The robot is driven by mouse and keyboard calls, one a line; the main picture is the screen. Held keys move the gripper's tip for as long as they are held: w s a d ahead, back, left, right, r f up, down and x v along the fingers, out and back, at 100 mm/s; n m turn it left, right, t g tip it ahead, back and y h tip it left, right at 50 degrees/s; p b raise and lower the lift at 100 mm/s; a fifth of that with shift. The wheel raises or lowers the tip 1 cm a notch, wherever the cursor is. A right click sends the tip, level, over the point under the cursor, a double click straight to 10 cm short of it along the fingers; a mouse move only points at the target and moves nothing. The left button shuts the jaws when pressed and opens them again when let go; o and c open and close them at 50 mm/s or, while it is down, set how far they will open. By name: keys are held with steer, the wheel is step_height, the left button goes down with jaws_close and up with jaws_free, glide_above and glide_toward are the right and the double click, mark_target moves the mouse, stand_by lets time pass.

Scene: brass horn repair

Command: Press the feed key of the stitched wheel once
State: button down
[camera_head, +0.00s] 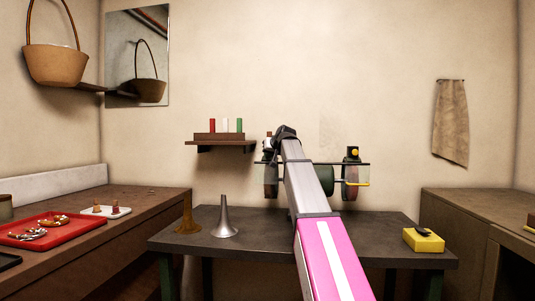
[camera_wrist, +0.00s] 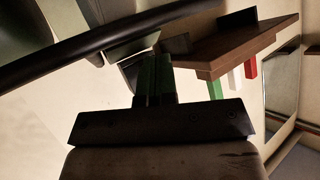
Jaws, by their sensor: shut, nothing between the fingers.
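A polishing machine stands at the back of the dark bench, partly hidden behind my arm in the head view. Its left wheel (camera_head: 270,181) and right wheel (camera_head: 350,183) show on either side of the arm; I cannot tell which is stitched. A yellow round knob (camera_head: 354,152) sits on a dark box above the right wheel. A similar box (camera_head: 266,142) above the left wheel is partly covered. My gripper, in the wrist view (camera_wrist: 154,62), has its green fingers shut together and empty, close to dark machine parts. I cannot tell whether they touch anything.
A dark bar (camera_wrist: 90,47) crosses close by in the wrist view. A wall shelf (camera_head: 221,145) with red, white and green bars is left of the machine.

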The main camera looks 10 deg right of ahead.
steer(key=shift+s+a, duration=0.3)
steer(key=shift+s, duration=0.6)
steer(key=shift+s+a, duration=0.25)
steer(key=shift+s, duration=0.55)
steer(key=shift+s+a, duration=0.25)
steer(key=shift+s, duration=0.55)
steer(key=shift+s+a, duration=0.25)
steer(key=shift+s, duration=0.55)
